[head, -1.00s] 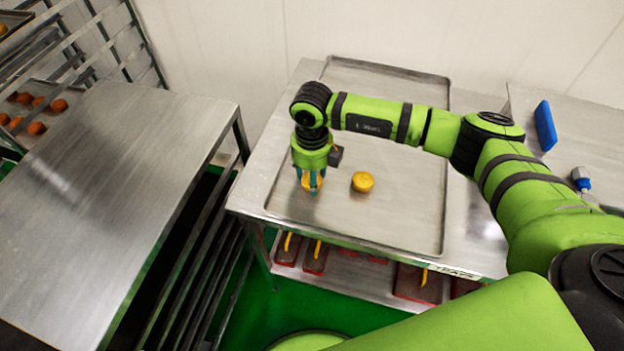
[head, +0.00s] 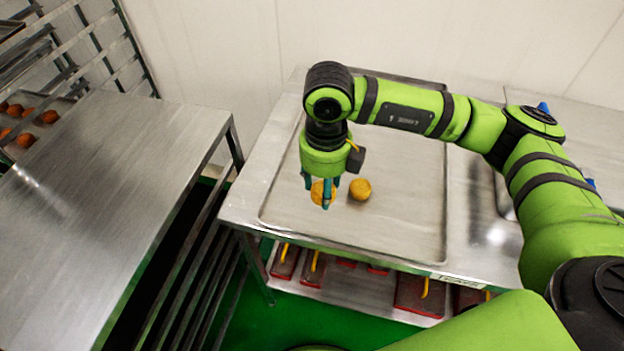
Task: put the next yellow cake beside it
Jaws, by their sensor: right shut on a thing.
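One yellow cake (head: 360,189) sits on the large metal tray (head: 408,215) on the steel table. My right gripper (head: 323,198) is shut on another yellow cake (head: 318,194), just to the left of the first one. The fingers hide part of the held cake. A small gap shows between the two cakes. Whether the held cake touches the tray is hard to tell. My left gripper is not in view.
A bare steel table (head: 110,180) stands at the left. A rack with orange-brown cakes on a tray (head: 45,118) is behind it. Red boxes with yellow handles (head: 312,266) lie on the shelf below. The tray's front and right are clear.

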